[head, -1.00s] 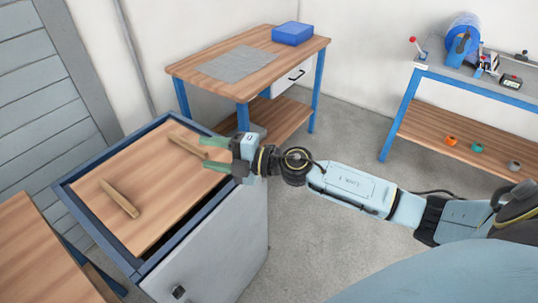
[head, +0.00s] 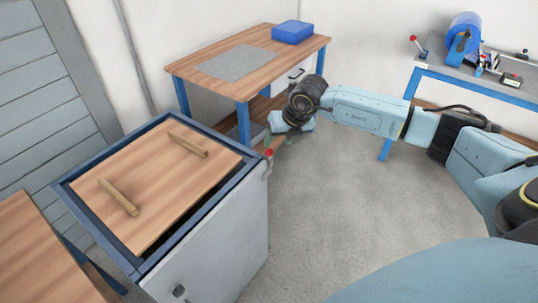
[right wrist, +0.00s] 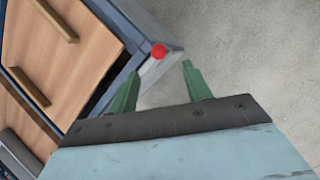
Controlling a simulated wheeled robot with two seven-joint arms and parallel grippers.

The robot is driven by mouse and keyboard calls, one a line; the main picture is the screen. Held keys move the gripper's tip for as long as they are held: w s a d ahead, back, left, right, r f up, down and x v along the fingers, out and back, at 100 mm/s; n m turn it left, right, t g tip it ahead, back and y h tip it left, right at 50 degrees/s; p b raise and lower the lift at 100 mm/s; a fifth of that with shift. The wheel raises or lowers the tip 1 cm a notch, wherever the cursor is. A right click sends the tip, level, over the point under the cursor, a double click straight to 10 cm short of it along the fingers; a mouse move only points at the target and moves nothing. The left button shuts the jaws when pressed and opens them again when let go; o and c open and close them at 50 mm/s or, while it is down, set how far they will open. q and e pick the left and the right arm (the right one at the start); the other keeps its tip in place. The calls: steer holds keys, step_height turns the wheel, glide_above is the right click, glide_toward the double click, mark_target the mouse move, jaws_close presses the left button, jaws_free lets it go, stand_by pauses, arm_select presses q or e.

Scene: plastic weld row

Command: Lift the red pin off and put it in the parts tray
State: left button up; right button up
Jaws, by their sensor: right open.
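The red pin (head: 268,153) stands at the right corner of the grey cabinet, its round red head up. In the right wrist view, the red head (right wrist: 158,51) shows just beyond and between my fingertips. My right gripper (right wrist: 160,70) is open, with its green fingers apart and nothing between them. In the head view it is pointed down beside the pin, its fingers partly hidden and hard to make out. I cannot tell whether they touch the pin. A blue box (head: 292,33), which may be the parts tray, sits on the wooden bench at the back. My left gripper is not in view.
The cabinet (head: 215,240) has a blue rim and a wooden panel (head: 160,185) with two wooden bars. The wooden bench (head: 220,85) behind carries a grey mat. A blue-framed bench (head: 480,85) with equipment stands at right. Grey floor lies open between.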

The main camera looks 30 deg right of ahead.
mark_target(270, 150)
steer(key=shift+x, duration=1.1)
steer(key=x, duration=0.3)
steer(key=shift+w+a+f+b, duration=0.1)
steer(key=shift+w+f+b, duration=0.05)
steer(key=shift+f+b, duration=0.2)
steer(key=shift+w+f, duration=0.2)
steer(key=shift+f, duration=0.15)
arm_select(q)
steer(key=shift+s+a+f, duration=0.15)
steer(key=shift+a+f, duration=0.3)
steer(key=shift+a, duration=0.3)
arm_select(e)
steer(key=c, duration=1.1)
steer(key=shift+o, duration=0.2)
steer(key=shift+r, duration=0.25)
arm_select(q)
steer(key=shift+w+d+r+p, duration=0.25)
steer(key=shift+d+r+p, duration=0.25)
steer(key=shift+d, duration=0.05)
arm_select(e)
step_height(270, 150, up, 10)
steer(key=shift+f, duration=0.2)
